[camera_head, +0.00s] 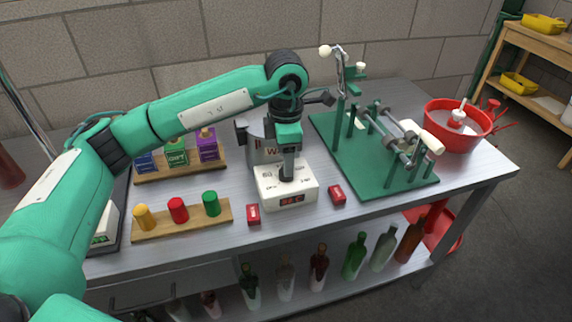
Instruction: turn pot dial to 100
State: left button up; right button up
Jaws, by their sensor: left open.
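A white box-shaped unit (270,199) with a small red-lit display (292,198) on its front stands on the grey bench, near the middle. The display digits are too small to read. My left gripper (286,176) points straight down over the top of this unit, its fingertips at or just above its top face. The gripper is open. The dial itself is hidden behind or between the fingers, so I cannot tell whether they touch it. My right gripper is not in view.
Small red blocks (337,194) (253,214) flank the unit. A grey machine (262,150) stands behind it. A green-based press (410,188) and red bowl (452,140) are right. Bottles stand below.

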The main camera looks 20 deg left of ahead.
pick_arm(q)
notch_tip(320, 180, up, 10)
jog(key=shift+r+b, duration=0.25)
jog(key=shift+b, duration=0.05)
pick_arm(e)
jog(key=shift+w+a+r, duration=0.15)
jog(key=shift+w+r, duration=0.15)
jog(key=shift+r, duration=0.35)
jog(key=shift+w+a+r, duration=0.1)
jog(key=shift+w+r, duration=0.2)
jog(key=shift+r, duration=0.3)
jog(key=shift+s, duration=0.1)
